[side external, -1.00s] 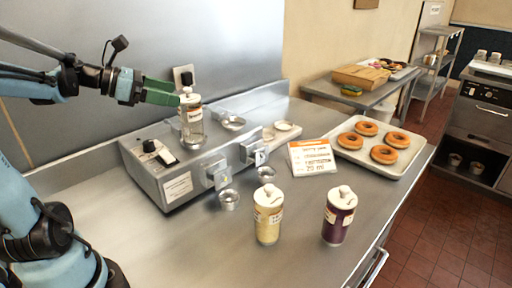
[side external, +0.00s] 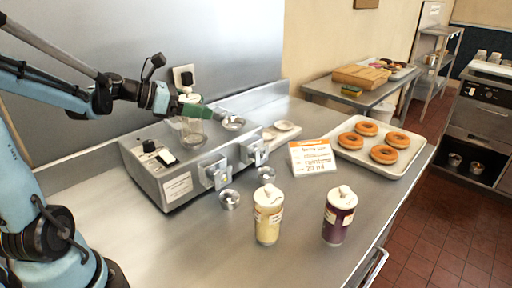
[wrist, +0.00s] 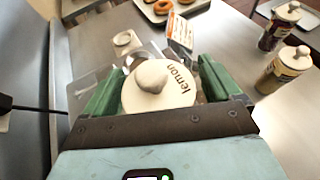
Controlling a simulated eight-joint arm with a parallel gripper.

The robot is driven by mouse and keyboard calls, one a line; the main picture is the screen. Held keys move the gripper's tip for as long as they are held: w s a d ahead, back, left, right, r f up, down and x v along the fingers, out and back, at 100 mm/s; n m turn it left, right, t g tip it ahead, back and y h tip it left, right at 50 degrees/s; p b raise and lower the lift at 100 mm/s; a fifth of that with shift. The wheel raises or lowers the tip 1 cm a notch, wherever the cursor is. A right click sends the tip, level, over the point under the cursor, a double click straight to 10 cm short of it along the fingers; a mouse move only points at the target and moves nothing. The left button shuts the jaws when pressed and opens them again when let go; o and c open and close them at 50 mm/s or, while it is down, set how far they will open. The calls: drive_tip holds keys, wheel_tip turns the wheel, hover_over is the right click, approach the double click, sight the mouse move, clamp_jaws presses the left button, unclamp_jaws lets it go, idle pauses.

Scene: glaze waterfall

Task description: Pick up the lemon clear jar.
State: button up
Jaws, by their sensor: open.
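The lemon clear jar (side external: 191,128) stands upright on the back of the steel machine (side external: 165,182). Its round white lid (wrist: 160,90) reads "lemon" in the wrist view. My gripper (side external: 192,110) has green fingers and is open at the top of the jar. In the wrist view, one finger of my gripper (wrist: 160,86) is on each side of the lid. The fingers hide part of the jar in the side view, and the lid hides most of its body in the wrist view. I cannot tell whether either finger touches it.
A yellow jar (side external: 268,222) and a purple jar (side external: 338,220) stand on the counter in front. Small metal cups, a price card (side external: 312,157) and a tray (side external: 402,164) of doughnuts are to the right. A wall outlet (side external: 184,76) is behind my gripper.

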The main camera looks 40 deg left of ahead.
drive_tip(key=shift+c, duration=0.3)
clamp_jaws()
drive_tip(key=shift+r, duration=0.1)
idle(0.4)
